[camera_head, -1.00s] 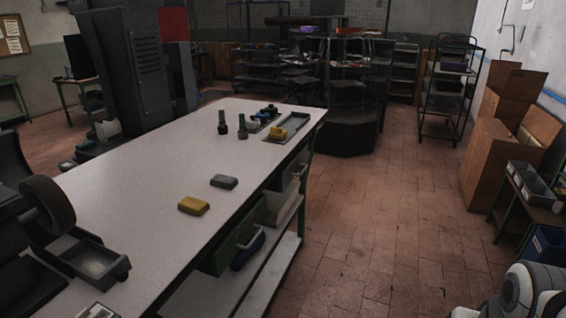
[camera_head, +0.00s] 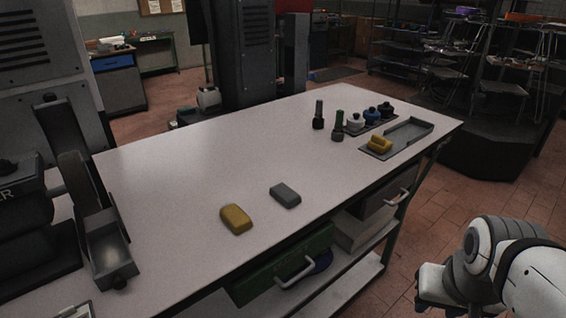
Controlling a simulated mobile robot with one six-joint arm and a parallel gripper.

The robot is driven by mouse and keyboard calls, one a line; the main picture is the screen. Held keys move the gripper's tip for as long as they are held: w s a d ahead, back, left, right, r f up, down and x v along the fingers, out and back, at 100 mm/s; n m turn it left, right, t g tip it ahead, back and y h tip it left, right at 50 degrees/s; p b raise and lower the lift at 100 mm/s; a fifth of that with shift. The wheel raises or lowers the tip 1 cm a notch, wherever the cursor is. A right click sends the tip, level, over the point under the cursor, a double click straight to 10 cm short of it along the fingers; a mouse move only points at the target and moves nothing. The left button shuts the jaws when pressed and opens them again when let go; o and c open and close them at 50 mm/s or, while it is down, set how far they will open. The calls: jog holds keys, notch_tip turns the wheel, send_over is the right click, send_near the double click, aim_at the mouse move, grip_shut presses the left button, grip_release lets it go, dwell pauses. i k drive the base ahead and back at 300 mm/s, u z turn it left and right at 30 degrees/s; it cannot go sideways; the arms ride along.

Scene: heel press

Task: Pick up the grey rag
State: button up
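The grey rag (camera_head: 285,195) is a small block-shaped piece lying flat on the pale workbench top (camera_head: 200,165), near its front edge. A yellow block-shaped piece (camera_head: 236,219) lies just left of it and closer to the front edge, apart from it. My arm shows at the lower right, off the bench's right side, well away from the rag. My gripper's fingers cannot be made out in this view.
Two dark bottles (camera_head: 318,115) stand toward the far end. Beside them are several small capped jars (camera_head: 371,114) and a grey tray (camera_head: 423,131) with a yellow piece (camera_head: 379,144) at its near end. A dark machine (camera_head: 102,241) stands at the left. The bench middle is clear.

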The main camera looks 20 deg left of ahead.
aim_at(287, 197)
jog(key=u, duration=0.6)
jog(key=i, duration=0.95)
jog(key=u, duration=0.55)
